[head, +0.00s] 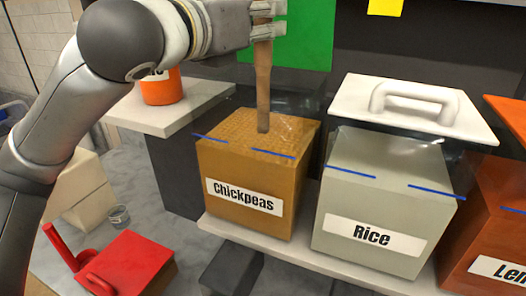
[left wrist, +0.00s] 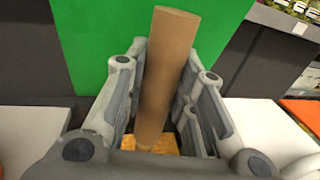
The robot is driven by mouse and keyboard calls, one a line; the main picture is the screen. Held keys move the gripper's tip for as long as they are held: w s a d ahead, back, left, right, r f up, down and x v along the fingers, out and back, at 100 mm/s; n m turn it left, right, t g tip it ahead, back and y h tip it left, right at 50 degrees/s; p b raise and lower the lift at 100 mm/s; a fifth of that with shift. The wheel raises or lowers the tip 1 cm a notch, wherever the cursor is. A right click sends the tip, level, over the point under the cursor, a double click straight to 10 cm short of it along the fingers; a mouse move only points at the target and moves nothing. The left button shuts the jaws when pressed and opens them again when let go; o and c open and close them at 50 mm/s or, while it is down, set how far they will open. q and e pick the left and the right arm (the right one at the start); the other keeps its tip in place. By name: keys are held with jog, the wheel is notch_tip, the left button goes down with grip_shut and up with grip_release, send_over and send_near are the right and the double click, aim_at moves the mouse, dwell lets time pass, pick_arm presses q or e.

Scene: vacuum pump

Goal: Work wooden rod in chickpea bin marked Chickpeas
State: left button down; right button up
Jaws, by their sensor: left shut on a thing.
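The wooden rod (head: 263,85) stands nearly upright, with its lower end at or in the chickpeas. The left gripper (head: 264,20) is shut on its upper part, above the bin. In the left wrist view the rod (left wrist: 163,75) runs between the two fingers of the left gripper (left wrist: 163,95). The bin marked Chickpeas (head: 225,170) is tan and open at the top, with blue lines near its front rim. How deep the rod reaches is hidden by the chickpeas. The right gripper is not in view.
A grey bin marked Rice (head: 340,205) stands to the right, with a white handled lid (head: 410,105) behind it. A bin marked with "Len" (head: 490,250) is at the right edge. An orange container (head: 160,90) is behind left. A red lidded box (head: 130,262) sits lower left.

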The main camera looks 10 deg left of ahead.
pick_arm(q)
jog(key=shift+r+p, duration=0.3)
jog(key=shift+r, duration=0.25)
jog(key=shift+f, duration=0.1)
